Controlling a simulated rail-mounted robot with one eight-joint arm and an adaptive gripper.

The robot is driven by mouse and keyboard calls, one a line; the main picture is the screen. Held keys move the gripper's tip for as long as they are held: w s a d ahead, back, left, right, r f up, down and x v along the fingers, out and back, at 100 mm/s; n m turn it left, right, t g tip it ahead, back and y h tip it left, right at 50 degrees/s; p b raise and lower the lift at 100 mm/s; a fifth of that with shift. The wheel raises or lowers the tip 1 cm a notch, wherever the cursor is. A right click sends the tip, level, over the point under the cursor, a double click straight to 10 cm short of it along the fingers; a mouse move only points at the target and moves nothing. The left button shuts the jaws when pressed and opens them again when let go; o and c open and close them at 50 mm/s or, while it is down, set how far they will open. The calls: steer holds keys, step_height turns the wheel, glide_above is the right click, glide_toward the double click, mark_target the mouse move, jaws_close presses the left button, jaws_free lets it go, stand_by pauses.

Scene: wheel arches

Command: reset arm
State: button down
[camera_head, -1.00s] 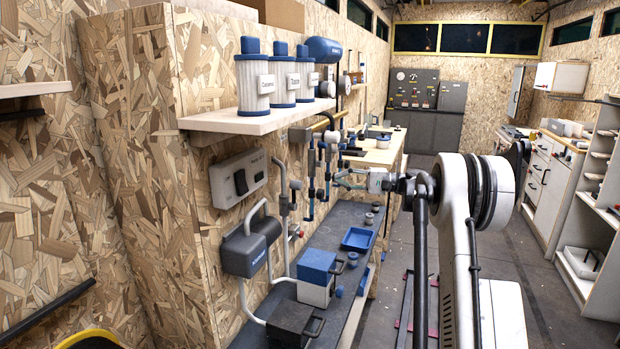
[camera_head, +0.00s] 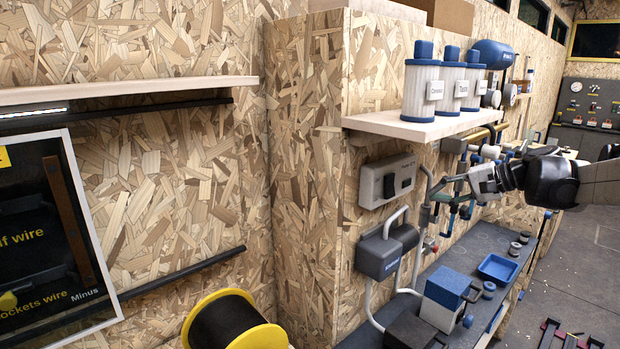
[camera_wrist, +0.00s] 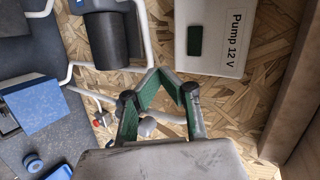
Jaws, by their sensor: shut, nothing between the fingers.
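My gripper (camera_head: 446,186) is at the right in the head view, in front of the wall pipes and to the right of the grey pump box (camera_head: 388,180). In the wrist view my gripper (camera_wrist: 158,76) has its green-padded fingers closed together, with nothing held. The pump box (camera_wrist: 222,62), labelled "Pump 12 V", shows there beyond the fingers, with a dark switch on it. My arm reaches in from the right edge of the head view.
A shelf (camera_head: 405,126) with white-and-blue filter canisters (camera_head: 421,92) is above the pump box. A yellow spool (camera_head: 258,335) is at the bottom. The floor at right has free room.

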steer(key=s+a+f+n+g+h, duration=0.1)
steer(key=s+a+h, duration=0.2)
steer(key=s+a, duration=0.45)
steer(key=s+a+f+n+h, duration=0.15)
steer(key=s+a, duration=0.25)
steer(key=s, duration=0.7)
steer(key=s+f+n+h, duration=0.2)
steer(key=s+f, duration=0.2)
steer(key=s, duration=0.5)
steer(key=s+f+n+t+h+p, duration=0.1)
steer(key=s+f+n+h, duration=0.1)
steer(key=s, duration=0.7)
step_height(320, 180, down, 2)
steer(key=shift+a+f+n+h, duration=0.15)
steer(key=shift+a+n+h, duration=0.2)
steer(key=shift+h, duration=0.4)
